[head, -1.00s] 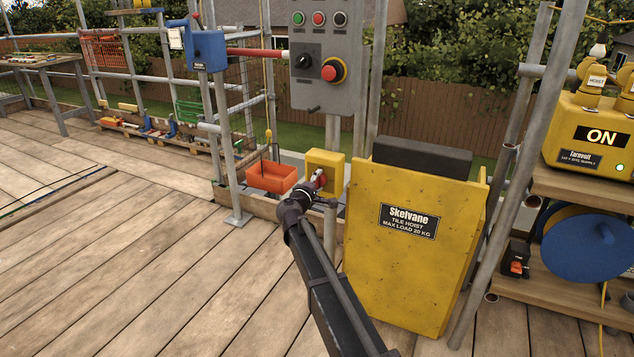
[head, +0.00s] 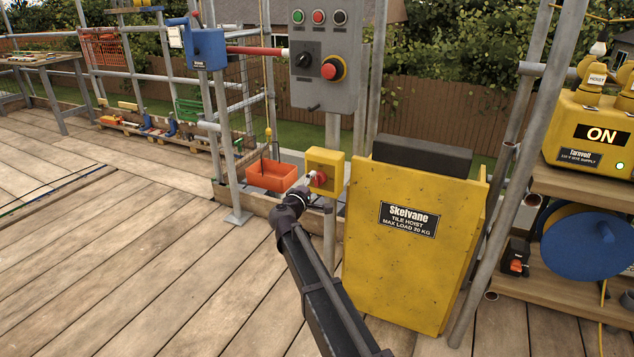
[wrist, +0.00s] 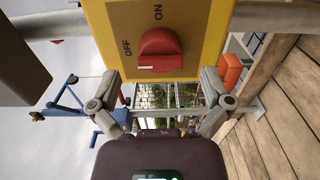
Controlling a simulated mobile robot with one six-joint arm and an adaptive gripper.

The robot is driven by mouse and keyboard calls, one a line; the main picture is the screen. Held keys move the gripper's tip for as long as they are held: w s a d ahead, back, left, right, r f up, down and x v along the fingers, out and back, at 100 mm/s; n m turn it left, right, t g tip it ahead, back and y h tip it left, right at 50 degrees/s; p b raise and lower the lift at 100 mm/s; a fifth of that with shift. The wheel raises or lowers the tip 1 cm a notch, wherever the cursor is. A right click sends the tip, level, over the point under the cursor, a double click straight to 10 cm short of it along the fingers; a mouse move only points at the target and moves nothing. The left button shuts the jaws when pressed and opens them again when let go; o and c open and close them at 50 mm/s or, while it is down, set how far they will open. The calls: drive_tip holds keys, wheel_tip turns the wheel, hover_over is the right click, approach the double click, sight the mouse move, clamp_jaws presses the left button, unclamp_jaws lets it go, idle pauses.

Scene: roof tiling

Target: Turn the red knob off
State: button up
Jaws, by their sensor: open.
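The red knob (wrist: 160,52) is on the front of a yellow switch box (wrist: 205,35). In the wrist view its bar lies level across the picture, with a white mark at its left end, on the side of the OFF label; the ON label is above. In the head view the knob (head: 319,179) is partly visible on the box (head: 325,158). My gripper (wrist: 160,90) is open, with its fingers on either side of the knob, apart from it and holding nothing. In the head view my gripper (head: 305,184) is just left of the box.
The yellow tile hoist (head: 412,260) stands close to the right of the box. A grey control panel (head: 327,60) is above it. An orange bin (head: 272,176) is behind and to the left. A yellow supply unit (head: 590,125) reads ON.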

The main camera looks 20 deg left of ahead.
drive_tip(key=s, duration=0.8)
drive_tip(key=shift+s+a, duration=0.15)
drive_tip(key=shift+a, duration=0.15)
drive_tip(key=d+f+m+g+h, duration=0.2)
drive_tip(key=d+f+m+g, duration=0.1)
drive_tip(key=d, duration=0.8)
drive_tip(key=d+f+m+g+h, duration=0.1)
drive_tip(key=d+f+m+g, duration=0.2)
drive_tip(key=d, duration=0.7)
drive_tip(key=d+f+m+g+h, duration=0.2)
drive_tip(key=d+f+m+g, duration=0.15)
drive_tip(key=d, duration=0.75)
drive_tip(key=s+d+f+m+g+y+p, duration=0.1)
drive_tip(key=s+d+f+m+g+y, duration=0.25)
drive_tip(key=s+d, duration=0.6)
drive_tip(key=s+d+f+m+g+y+p, duration=0.1)
drive_tip(key=s+d+f+m+g+y, duration=0.3)
drive_tip(key=s+d, duration=0.6)
wheel_tip(320, 180, up, 38)
drive_tip(key=w+g+p, duration=0.1)
drive_tip(key=p, duration=3.7)
drive_tip(key=shift+d+r+h, duration=0.2)
drive_tip(key=shift+d+h, duration=0.15)
drive_tip(key=shift+h, duration=0.1)
